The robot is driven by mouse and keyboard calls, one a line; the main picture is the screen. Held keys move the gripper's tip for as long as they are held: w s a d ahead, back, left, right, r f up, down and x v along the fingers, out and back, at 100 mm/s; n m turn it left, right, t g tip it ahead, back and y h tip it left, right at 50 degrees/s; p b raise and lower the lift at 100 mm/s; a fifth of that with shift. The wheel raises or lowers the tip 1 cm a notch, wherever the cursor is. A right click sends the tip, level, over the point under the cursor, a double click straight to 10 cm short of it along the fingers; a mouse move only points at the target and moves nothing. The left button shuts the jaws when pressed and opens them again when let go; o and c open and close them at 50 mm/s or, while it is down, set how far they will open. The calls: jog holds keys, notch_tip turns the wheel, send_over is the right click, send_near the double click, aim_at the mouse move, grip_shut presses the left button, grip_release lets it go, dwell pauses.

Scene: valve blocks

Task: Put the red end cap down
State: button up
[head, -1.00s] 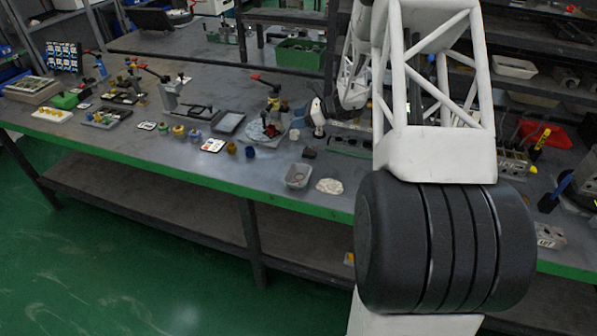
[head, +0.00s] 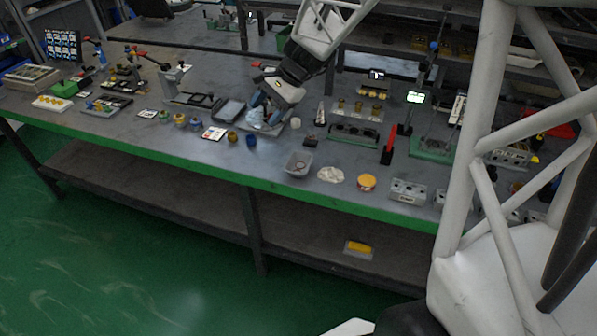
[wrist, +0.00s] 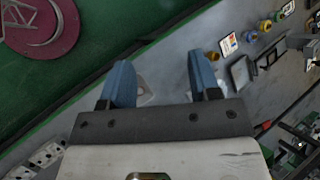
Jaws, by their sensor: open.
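My gripper (head: 264,108) is over the middle of the workbench in the head view, its blue fingers pointing down. The wrist view shows the gripper (wrist: 162,78) with its two fingers wide apart and nothing held between them. I cannot make out a red end cap in either view. In the head view, the fingers and the arm cover part of the bench around a pale round item (head: 254,118). A small grey bin (head: 298,163) stands near the front edge, to the right of and nearer than the gripper.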

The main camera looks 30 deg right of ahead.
jog(key=s+a+r+n+h, duration=0.1)
jog(key=s+n, duration=0.3)
jog(key=s, duration=0.5)
jog(key=s+a+r+n+h, duration=0.2)
jog(key=s+n+h, duration=0.1)
jog(key=s, duration=0.6)
jog(key=s+a+r+n+t+h, duration=0.1)
jog(key=s+n+h, duration=0.2)
jog(key=s, duration=0.6)
jog(key=shift+s+a+r+n, duration=0.15)
jog(key=shift+a+r+n, duration=0.25)
jog(key=shift+n, duration=0.6)
jog(key=shift+c, duration=0.7)
